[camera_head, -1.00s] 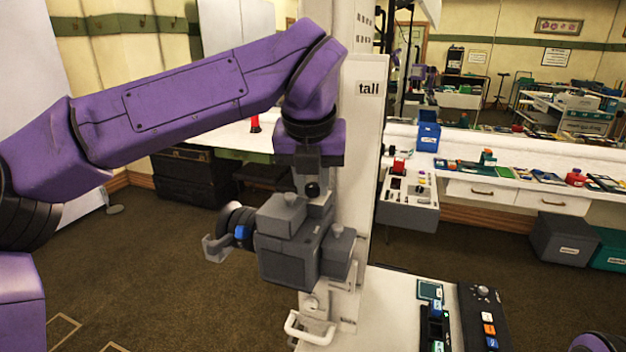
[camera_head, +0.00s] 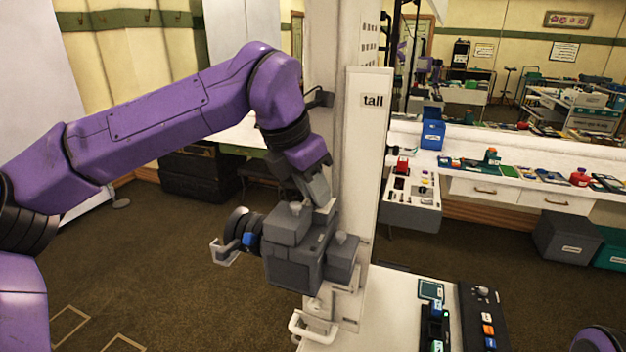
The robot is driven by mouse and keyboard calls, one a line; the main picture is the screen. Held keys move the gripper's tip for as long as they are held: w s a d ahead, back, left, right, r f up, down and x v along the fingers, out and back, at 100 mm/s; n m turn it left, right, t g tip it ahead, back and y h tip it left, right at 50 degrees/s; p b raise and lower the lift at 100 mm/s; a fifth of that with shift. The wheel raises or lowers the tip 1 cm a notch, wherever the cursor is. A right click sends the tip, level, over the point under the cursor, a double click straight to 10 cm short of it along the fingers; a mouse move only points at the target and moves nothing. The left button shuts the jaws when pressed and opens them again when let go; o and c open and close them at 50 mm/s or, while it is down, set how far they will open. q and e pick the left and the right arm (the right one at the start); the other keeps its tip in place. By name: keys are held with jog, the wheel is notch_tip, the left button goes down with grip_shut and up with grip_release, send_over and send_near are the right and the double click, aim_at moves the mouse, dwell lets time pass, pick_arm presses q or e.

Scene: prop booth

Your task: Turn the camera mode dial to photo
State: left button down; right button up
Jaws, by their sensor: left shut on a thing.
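The camera (camera_head: 293,270) is a dark grey boxy body with blocky parts on top. Its round black lens (camera_head: 240,226) points left, with a blue piece beside it. It stands beside a white post, above a white handle. My left gripper (camera_head: 322,204) comes down from above onto the camera's top, tilted. It is shut on the mode dial, as far as I can tell. The dial and the fingertips are largely hidden by the gripper and the camera's top block, so the dial's setting cannot be read. My right gripper is out of view.
A white panel marked "tall" (camera_head: 364,180) stands just right of the camera. A white table (camera_head: 390,318) with a black control panel (camera_head: 484,318) is at lower right. A long counter of small items and a mirror are behind. Open carpet lies at lower left.

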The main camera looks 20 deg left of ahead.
pick_arm(q)
jog(key=shift+m, duration=0.6)
jog(key=c, duration=0.9)
grip_release()
jog(key=shift+w, duration=0.15)
jog(key=v, duration=1)
jog(key=shift+a+r+b, duration=0.2)
jog(key=shift+b, duration=0.15)
